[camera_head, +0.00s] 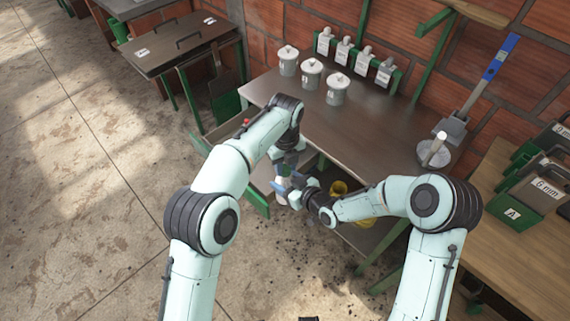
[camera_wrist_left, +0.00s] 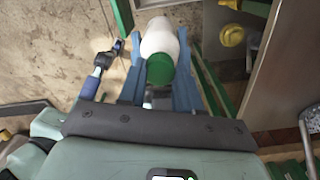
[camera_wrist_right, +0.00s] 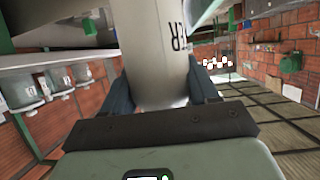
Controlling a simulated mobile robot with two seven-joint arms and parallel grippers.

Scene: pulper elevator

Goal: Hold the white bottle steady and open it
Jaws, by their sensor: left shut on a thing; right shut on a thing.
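The white bottle (camera_head: 282,190) is held between my two grippers, in front of the steel table. In the left wrist view the bottle (camera_wrist_left: 158,38) shows its green cap (camera_wrist_left: 158,69) towards that camera. My left gripper (camera_wrist_left: 160,50) is shut, with its blue fingers on either side of the cap and the bottle's top end. I cannot tell whether they press on the cap or just below it. My right gripper (camera_wrist_right: 165,95) is shut on the bottle's body (camera_wrist_right: 160,45), where dark letters show. In the head view my arms hide much of the bottle.
The steel table (camera_head: 380,125) carries several lidded pots (camera_head: 311,72) at the back, with labelled bottles in a rack (camera_head: 347,55). A wooden bench (camera_head: 520,260) stands at the right. A yellow container (camera_head: 338,187) is below the table, close to my right gripper.

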